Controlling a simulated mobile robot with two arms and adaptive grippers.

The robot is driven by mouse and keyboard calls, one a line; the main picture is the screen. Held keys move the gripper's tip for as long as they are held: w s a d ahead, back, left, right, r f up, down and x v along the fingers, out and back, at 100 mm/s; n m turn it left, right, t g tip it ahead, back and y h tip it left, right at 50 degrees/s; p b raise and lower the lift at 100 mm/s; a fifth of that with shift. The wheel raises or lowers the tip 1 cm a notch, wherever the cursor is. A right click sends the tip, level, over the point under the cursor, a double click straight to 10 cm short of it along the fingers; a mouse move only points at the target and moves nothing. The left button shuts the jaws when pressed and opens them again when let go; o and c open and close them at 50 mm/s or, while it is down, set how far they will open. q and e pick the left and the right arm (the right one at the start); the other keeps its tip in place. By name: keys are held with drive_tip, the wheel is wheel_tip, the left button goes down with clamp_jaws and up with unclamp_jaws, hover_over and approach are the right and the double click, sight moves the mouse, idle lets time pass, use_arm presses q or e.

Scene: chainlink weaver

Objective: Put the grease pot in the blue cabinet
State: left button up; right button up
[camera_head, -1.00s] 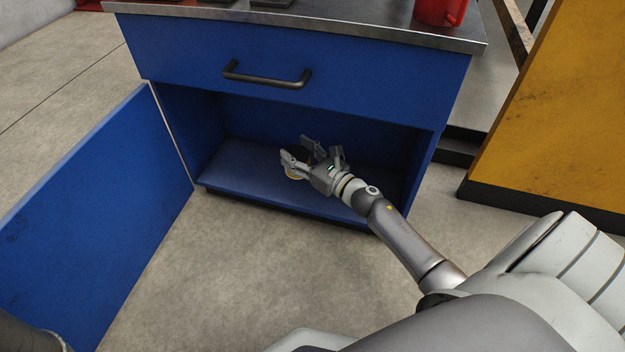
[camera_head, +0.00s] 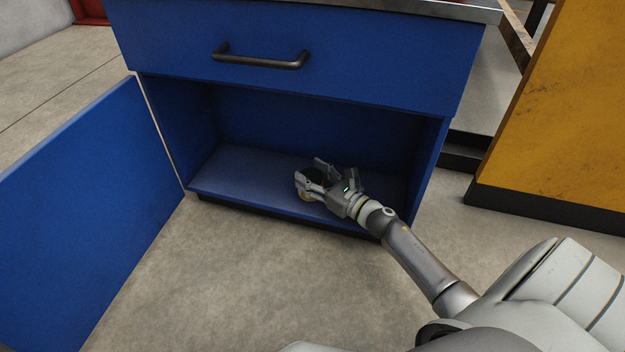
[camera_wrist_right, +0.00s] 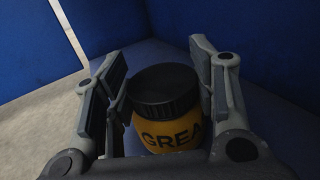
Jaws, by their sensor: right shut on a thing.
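The blue cabinet (camera_head: 290,38) stands in front of me with its lower compartment open. Its door (camera_head: 75,215) is swung out to the left. My right gripper (camera_head: 308,182) is at the front part of the compartment's floor, shut on the grease pot (camera_head: 305,196). In the right wrist view the grease pot (camera_wrist_right: 170,138) is yellow-orange with a black lid and part of a dark label, between the fingers of the right gripper (camera_wrist_right: 165,95). I cannot tell whether the pot touches the shelf. My left gripper is not in view.
The cabinet's shelf floor (camera_head: 235,170) is otherwise empty. A closed drawer with a dark handle (camera_head: 260,60) is above the opening. A yellow panel (camera_head: 560,110) stands to the right. The concrete floor (camera_head: 220,280) in front is clear.

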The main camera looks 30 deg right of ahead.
drive_tip(key=shift+r, duration=0.15)
drive_tip(key=o, duration=1.2)
drive_tip(key=shift+f, duration=0.2)
drive_tip(key=shift+r, duration=0.25)
drive_tip(key=p+v, duration=0.4)
drive_tip(key=v, duration=0.7)
drive_tip(key=shift+s+p, duration=0.2)
drive_tip(key=shift+p, duration=0.2)
drive_tip(key=shift+s+d+f, duration=0.1)
drive_tip(key=shift+s+f, duration=0.05)
drive_tip(key=shift+s, duration=0.15)
